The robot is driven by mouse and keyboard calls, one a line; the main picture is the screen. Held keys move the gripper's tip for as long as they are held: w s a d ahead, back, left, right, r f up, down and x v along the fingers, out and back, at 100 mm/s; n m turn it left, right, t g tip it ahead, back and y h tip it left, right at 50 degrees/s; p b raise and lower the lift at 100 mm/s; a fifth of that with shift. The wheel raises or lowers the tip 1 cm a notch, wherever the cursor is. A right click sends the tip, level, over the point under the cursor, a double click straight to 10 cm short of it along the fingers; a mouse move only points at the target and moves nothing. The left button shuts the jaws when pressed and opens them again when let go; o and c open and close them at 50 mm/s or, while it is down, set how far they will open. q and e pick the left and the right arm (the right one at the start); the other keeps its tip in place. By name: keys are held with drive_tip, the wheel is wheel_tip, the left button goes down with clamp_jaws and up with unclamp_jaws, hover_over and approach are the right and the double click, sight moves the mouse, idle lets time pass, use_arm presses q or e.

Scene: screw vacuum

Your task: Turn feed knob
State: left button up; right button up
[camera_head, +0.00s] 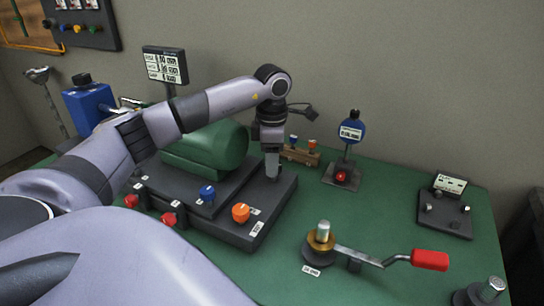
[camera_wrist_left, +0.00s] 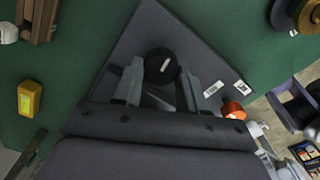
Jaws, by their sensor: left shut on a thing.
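My left gripper (camera_head: 272,170) points down over the back right part of the dark machine base (camera_head: 250,228). In the left wrist view, its fingers (camera_wrist_left: 163,82) are on both sides of a round black knob (camera_wrist_left: 162,62) with a white mark on top, and they are shut on it. In the head view the fingers mostly hide this knob. An orange knob (camera_head: 241,212) and a blue knob (camera_head: 207,194) stand on the same base, in front of the gripper. The small labels are too small to read. My right gripper is not in view.
A green rounded housing (camera_head: 215,148) stands on the base, left of the gripper. A blue gauge (camera_head: 351,130) on a post stands to the right. A lever with a red handle (camera_head: 429,260) is at the front right. The green tabletop (camera_head: 400,215) between them is clear.

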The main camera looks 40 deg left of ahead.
use_arm(q)
drive_tip(key=shift+m, duration=1.5)
drive_tip(key=shift+w, duration=0.1)
drive_tip(key=o, duration=1.1)
drive_tip(key=shift+c, duration=0.2)
drive_tip(key=shift+r, duration=3.65)
drive_tip(key=shift+d+f, duration=0.1)
